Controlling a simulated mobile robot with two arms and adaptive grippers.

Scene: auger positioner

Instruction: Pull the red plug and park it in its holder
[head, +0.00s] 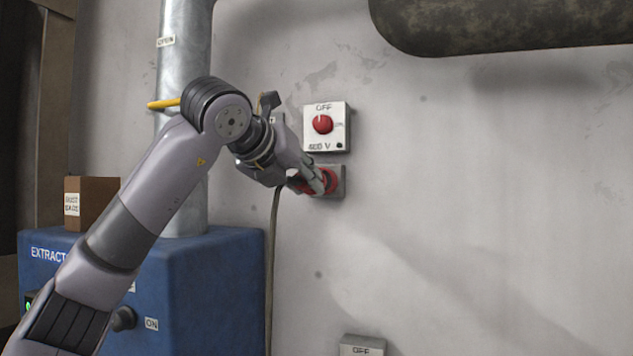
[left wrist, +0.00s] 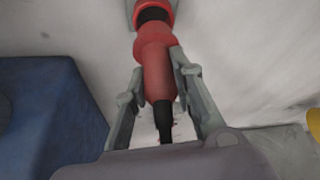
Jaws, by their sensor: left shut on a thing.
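My left gripper (head: 318,182) is shut on the red plug at the wall, below the switch box. In the left wrist view the red plug (left wrist: 156,72) lies between the two fingers (left wrist: 158,66), with its black cable end towards my wrist. Its front faces the red socket (left wrist: 152,6), and a dark band shows between the two. I cannot tell how far the plug sits in. In the head view the socket's grey plate (head: 341,180) shows beside my fingers, which largely hide the plug. I cannot make out the plug's holder. My right gripper is not in view.
A white switch box (head: 341,128) with a red knob is above the socket. A blue extractor cabinet (head: 225,285) and a metal pipe (head: 185,100) stand left. A cable (head: 271,265) hangs below my gripper. A dark duct (head: 500,25) is upper right. The wall right of the socket is clear.

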